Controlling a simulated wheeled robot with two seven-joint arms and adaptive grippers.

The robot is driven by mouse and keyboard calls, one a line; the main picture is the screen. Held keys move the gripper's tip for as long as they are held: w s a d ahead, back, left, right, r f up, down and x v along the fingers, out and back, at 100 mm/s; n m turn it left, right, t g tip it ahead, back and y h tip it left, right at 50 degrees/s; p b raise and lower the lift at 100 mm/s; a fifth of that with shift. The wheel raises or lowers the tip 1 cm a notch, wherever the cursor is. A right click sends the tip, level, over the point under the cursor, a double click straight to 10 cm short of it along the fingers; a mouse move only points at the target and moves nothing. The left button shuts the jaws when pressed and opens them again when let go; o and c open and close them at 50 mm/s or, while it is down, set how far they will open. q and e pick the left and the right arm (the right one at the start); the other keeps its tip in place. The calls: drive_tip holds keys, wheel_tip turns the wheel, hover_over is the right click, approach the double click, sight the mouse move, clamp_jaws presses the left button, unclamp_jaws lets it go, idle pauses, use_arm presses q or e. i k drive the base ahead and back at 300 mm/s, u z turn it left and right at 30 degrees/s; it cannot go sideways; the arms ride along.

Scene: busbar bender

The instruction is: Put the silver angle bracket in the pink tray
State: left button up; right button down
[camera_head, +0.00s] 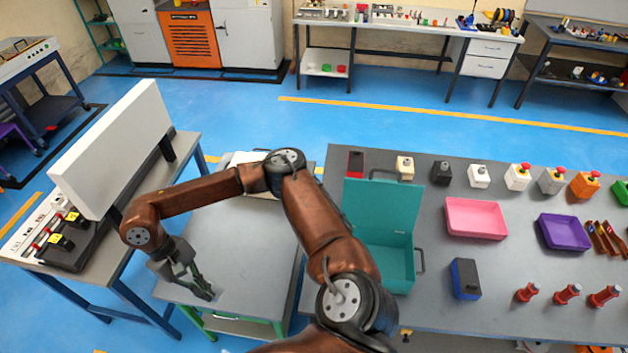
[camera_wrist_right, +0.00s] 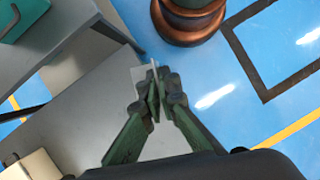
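The silver angle bracket (camera_wrist_right: 139,76) is a small thin metal piece at my right gripper's fingertips in the wrist view. My right gripper (camera_head: 207,291) reaches down at the front of the small grey table in the head view. Its fingers (camera_wrist_right: 159,88) close together on the bracket's upright flange. Whether the bracket rests on the tabletop or hangs just above it, I cannot tell. The pink tray (camera_head: 476,218) lies empty on the large grey table, far to the right of this gripper. My left gripper is not in view.
A teal open box (camera_head: 396,262) with a raised lid stands between my right gripper and the pink tray. A purple tray (camera_head: 564,232), a blue-black block (camera_head: 466,278) and several red pieces lie nearby. A white panelled machine (camera_head: 112,150) stands left.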

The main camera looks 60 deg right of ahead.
sight(473, 222)
drive_tip(key=u, duration=0.85)
drive_tip(key=k, duration=2)
drive_tip(key=z, duration=2.15)
drive_tip(key=i, duration=0.5)
drive_tip(key=z, duration=0.05)
